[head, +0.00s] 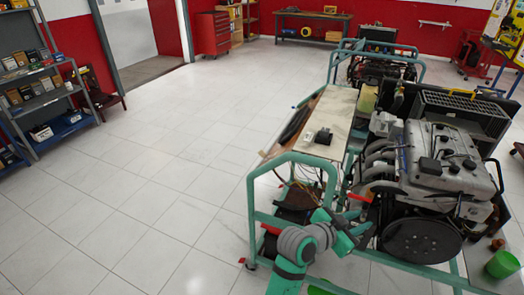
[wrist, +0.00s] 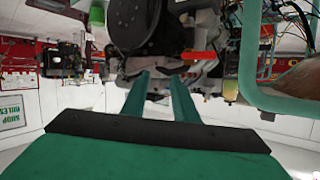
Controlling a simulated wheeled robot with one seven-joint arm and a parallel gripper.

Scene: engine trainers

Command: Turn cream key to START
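I cannot make out the cream key in either view. The nearest engine trainer has a teal frame (head: 257,205) and a pale panel top (head: 335,110). A small whitish item (head: 308,137) and a black item (head: 323,136) sit on that top, too small to identify. My gripper (head: 347,222) is low in front of the trainer, beside the engine's dark round flywheel (head: 421,238). In the wrist view my gripper (wrist: 160,80) shows two teal fingers apart with nothing between them. The flywheel (wrist: 130,20) and a red part (wrist: 198,56) lie beyond the fingertips.
The grey engine (head: 445,165) stands right of the panel top. Another engine trainer (head: 380,65) stands behind. Shelves (head: 40,95) line the left wall. The tiled floor (head: 150,170) at left is clear.

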